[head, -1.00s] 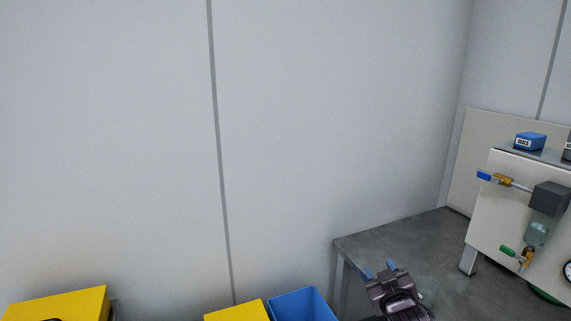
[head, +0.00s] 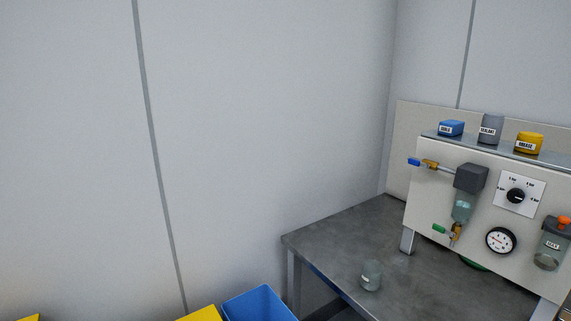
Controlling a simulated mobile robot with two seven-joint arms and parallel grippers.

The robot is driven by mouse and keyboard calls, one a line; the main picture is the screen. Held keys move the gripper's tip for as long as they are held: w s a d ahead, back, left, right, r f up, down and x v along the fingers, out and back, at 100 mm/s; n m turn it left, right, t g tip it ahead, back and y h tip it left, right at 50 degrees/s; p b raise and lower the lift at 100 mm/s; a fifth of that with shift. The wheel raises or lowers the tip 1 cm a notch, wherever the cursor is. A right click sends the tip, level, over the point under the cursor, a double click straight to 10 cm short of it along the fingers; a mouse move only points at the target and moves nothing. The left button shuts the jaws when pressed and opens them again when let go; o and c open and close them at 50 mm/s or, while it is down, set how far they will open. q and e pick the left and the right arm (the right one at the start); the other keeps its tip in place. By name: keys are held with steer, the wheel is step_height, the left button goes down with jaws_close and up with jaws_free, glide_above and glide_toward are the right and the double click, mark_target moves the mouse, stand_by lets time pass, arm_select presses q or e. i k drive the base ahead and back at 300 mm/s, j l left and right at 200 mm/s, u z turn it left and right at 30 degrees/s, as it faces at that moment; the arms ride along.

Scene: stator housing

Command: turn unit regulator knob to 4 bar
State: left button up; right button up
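The white unit panel (head: 420,205) stands on legs on the grey table at the right of the head view. Its black regulator knob (head: 516,196) sits on a white square scale plate with several bar marks; the exact setting is too small to read. A round gauge (head: 500,240) with a black rim and a red needle is below the knob. A dark regulator block (head: 471,178) with a clear bowl is left of the knob. Neither of my grippers is in view.
The grey table (head: 335,240) carries a clear jar (head: 371,275). A blue box (head: 451,128), a grey sealant can (head: 490,129) and a yellow grease tub (head: 529,143) stand on the panel's top. A clear oil bowl (head: 549,250) is at right. A blue bin (head: 258,304) is below.

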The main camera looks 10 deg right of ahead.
mark_target(515, 195)
steer(key=z, duration=1.7)
